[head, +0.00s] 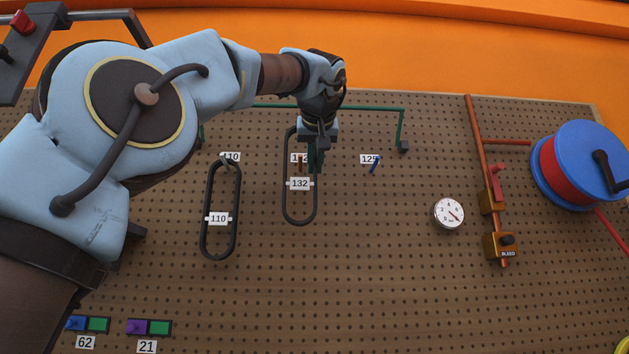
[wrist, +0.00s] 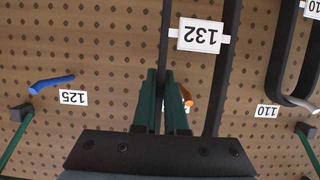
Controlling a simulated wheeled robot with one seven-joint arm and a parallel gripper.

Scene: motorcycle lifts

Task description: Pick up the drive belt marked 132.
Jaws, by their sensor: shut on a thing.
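The drive belt marked 132 (head: 286,205) is a long dark loop with a white tag in the head view. It also shows in the wrist view (wrist: 225,70), with its tag upside down. My gripper (head: 316,160) is at the upper part of its right strand. In the wrist view the two green fingers of my gripper (wrist: 164,88) are shut on one strand, beside the tag. An orange peg (wrist: 186,95) shows between the strands. In the head view the loop's top is well above this peg. Whether the loop is clear of the peg's tip I cannot tell.
Belt 110 (head: 237,210) hangs on a peg to the left. An empty blue peg (head: 375,164) under label 125 is to the right. A green rail (head: 375,109) crosses above. A gauge (head: 449,213), orange pipes (head: 482,150) and a blue reel (head: 590,150) stand further right.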

